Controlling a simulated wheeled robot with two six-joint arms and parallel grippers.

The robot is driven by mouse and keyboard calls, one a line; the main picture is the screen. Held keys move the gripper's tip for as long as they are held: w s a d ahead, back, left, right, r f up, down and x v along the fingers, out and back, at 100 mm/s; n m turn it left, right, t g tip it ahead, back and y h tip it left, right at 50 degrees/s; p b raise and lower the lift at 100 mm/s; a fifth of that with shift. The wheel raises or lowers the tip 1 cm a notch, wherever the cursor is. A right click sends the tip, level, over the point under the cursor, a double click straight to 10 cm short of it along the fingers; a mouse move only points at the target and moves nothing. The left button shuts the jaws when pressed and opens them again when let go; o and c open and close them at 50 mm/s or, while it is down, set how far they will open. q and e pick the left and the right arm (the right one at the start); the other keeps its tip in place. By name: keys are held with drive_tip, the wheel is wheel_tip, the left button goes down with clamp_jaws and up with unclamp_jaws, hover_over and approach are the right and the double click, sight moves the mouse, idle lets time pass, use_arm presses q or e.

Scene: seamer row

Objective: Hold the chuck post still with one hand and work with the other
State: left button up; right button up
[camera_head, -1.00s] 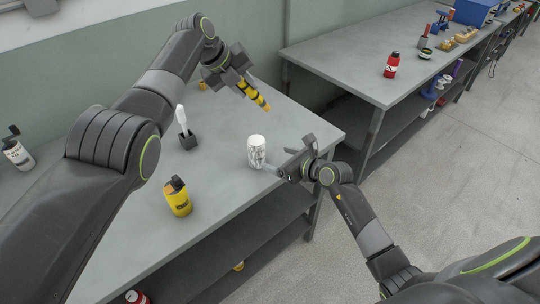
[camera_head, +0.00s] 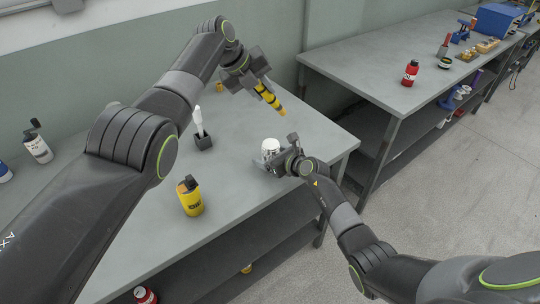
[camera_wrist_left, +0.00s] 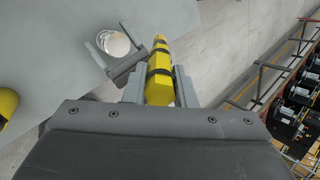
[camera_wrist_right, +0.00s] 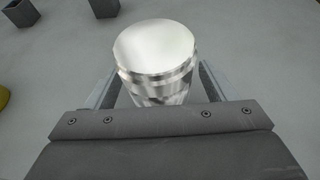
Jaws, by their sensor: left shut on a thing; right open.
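The chuck post (camera_head: 270,146) is a shiny silver cylinder with a pale top, upright near the right edge of the grey bench. My right gripper (camera_head: 274,158) is open low at the post; in the right wrist view the post (camera_wrist_right: 155,62) stands between its two fingers, and I cannot tell whether they touch it. My left gripper (camera_head: 262,88) is shut on a yellow-and-black tool (camera_head: 271,98) above the bench, behind the post. The left wrist view shows the tool (camera_wrist_left: 159,75) between the fingers, with the post (camera_wrist_left: 113,44) apart from it to the left.
A yellow can (camera_head: 190,197) stands at the front of the bench (camera_head: 240,185). A white-handled item (camera_head: 198,120) stands in a small dark holder (camera_head: 203,142). A white bottle (camera_head: 38,148) is at the far left. A second bench with a red can (camera_head: 411,73) is across a gap.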

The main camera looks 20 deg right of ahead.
drive_tip(key=shift+c, duration=0.3)
drive_tip(key=c, duration=1.1)
drive_tip(key=shift+o, duration=0.2)
